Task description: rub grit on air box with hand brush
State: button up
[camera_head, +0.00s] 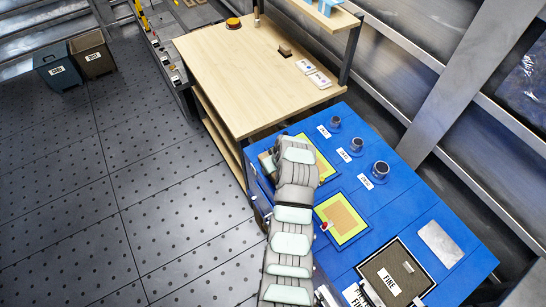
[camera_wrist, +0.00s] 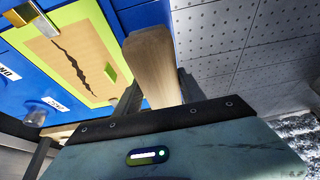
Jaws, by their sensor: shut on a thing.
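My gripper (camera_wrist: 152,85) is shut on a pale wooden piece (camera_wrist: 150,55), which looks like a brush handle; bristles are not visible. In the head view my arm hides most of the gripper, at the near-left side of the blue bench. Beside the held piece in the wrist view is a tan panel with a yellow-green border (camera_wrist: 70,15). A dark jagged line (camera_wrist: 72,58) runs along it and a small green block (camera_wrist: 110,72) is at its edge. The far bordered panel (camera_head: 326,168) is partly hidden by my arm. I cannot tell which thing is the air box, nor make out grit.
The blue bench (camera_head: 420,208) also holds a second bordered panel (camera_head: 342,220), a "FINE" tray (camera_head: 426,292) with a grey block (camera_head: 408,267), a metal plate (camera_head: 440,244) and three dark round cups (camera_head: 380,169). A wooden table (camera_head: 235,75) adjoins it. Two bins (camera_head: 92,55) stand on open floor.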

jog(key=shift+r+p, duration=0.6)
jog(key=shift+r, duration=1.7)
